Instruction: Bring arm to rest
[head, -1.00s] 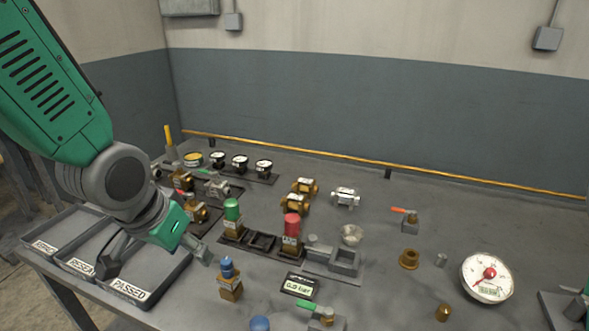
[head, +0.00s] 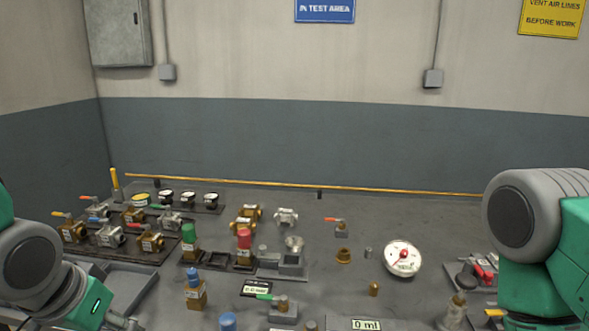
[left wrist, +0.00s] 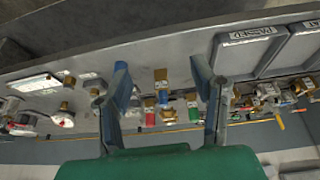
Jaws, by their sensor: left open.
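My left arm stands at the lower left edge in the head view, above the trays, with its gripper mostly cut off by the bottom edge. In the left wrist view my left gripper (left wrist: 158,72) has its two fingers spread wide, with nothing between them; the bench top shows beyond. My right arm is at the right edge of the head view, bent, and its gripper cannot be seen.
The bench holds several valves (head: 109,236) at the left, a blue-capped valve (head: 194,291), a red-capped valve (head: 244,248) and a round white gauge (head: 402,259). A tray (left wrist: 243,48) shows in the left wrist view. A yellow pipe (head: 290,186) runs behind.

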